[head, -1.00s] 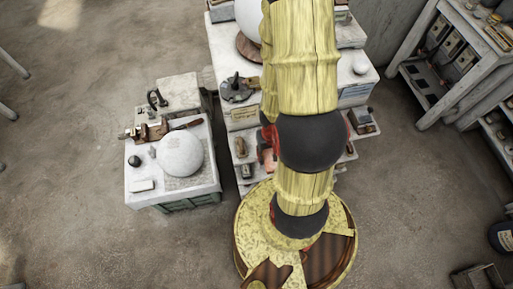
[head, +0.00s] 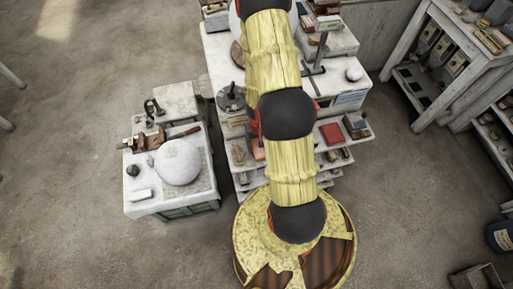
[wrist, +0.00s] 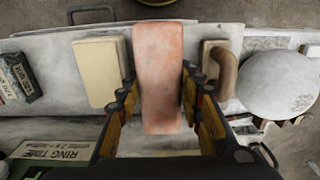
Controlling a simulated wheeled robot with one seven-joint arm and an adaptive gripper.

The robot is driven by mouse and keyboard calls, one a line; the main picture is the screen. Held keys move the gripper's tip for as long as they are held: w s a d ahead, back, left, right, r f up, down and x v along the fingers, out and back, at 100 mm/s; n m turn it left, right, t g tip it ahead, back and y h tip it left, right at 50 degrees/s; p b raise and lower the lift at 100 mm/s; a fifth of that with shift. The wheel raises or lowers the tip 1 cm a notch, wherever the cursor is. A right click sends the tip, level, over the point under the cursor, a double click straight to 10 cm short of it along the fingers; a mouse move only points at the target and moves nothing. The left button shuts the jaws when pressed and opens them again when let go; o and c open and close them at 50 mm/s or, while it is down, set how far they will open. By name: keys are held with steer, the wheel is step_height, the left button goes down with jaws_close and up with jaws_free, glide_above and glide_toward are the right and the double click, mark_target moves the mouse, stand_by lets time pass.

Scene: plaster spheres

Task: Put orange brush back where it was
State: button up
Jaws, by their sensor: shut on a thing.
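The orange brush (wrist: 158,60) shows in the wrist view as a long, worn, pinkish-orange block with rounded ends. My gripper (wrist: 158,97) is shut on it, with one dark, jointed finger along each side. The brush points away from the gripper above a pale, worn surface (wrist: 50,125); I cannot tell whether it touches that surface. In the head view my yellow and black arm covers the middle of the workbench (head: 222,58), and my gripper is hidden there.
In the wrist view a cream block (wrist: 97,72) lies left of the brush, and a wooden-handled tool (wrist: 222,72) lies close on the right. A white sphere (wrist: 278,84) is further right. A "RING TIME" box (wrist: 55,150) is at lower left. A side cabinet (head: 150,207) bears another sphere (head: 179,162).

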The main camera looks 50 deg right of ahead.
mark_target(257, 148)
steer(key=shift+w+d+f, duration=0.15)
steer(key=shift+w+f, duration=0.1)
steer(key=shift+f, duration=0.1)
steer(key=shift+w+d+f+b, duration=0.1)
steer(key=shift+w+f+b, duration=0.05)
steer(key=shift+f+b, duration=1.45)
steer(key=shift+f, duration=0.25)
steer(key=o, duration=0.9)
steer(key=shift+o, duration=0.2)
